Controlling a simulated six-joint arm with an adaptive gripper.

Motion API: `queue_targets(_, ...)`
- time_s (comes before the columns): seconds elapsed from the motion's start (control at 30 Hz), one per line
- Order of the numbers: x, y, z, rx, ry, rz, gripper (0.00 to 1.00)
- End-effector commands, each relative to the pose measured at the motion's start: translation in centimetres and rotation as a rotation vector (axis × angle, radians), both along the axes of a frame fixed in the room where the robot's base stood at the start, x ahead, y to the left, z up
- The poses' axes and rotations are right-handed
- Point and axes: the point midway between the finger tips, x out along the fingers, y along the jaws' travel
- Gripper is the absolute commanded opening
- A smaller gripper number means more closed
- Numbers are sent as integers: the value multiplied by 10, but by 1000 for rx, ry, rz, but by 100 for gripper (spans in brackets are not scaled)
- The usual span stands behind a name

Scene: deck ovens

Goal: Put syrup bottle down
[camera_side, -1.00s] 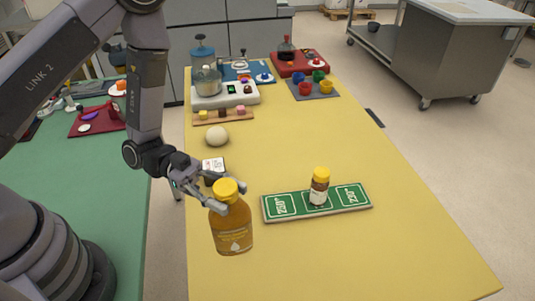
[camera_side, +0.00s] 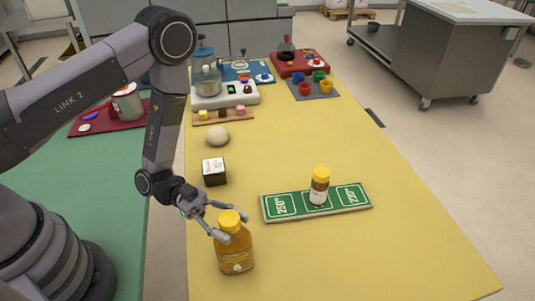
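The syrup bottle (camera_side: 235,255), amber with a yellow cap, is upright at the near left of the yellow table. My gripper (camera_side: 233,226) has its two fingers on either side of the bottle just below the cap and is shut on it. The bottle's base is at or very close to the tabletop; I cannot tell for certain whether it touches.
A green board (camera_side: 285,207) marked with temperatures lies to the right, with a small yellow-capped bottle (camera_side: 319,187) on it. A dark box with a white top (camera_side: 214,172) and a dough ball (camera_side: 217,135) stand behind. The near right table (camera_side: 370,260) is clear.

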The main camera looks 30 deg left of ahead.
Motion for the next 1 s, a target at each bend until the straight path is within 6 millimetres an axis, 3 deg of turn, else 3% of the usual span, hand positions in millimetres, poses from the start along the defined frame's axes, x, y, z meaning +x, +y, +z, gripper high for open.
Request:
queue_targets(0.03,0,0,0,0,0,0,52)
queue_targets(0.13,0,0,0,0,0,0,65)
queue_targets(0.53,1,5,3,1,1,4,65)
queue_targets(1.0,1,94,3,0,-1,7,65)
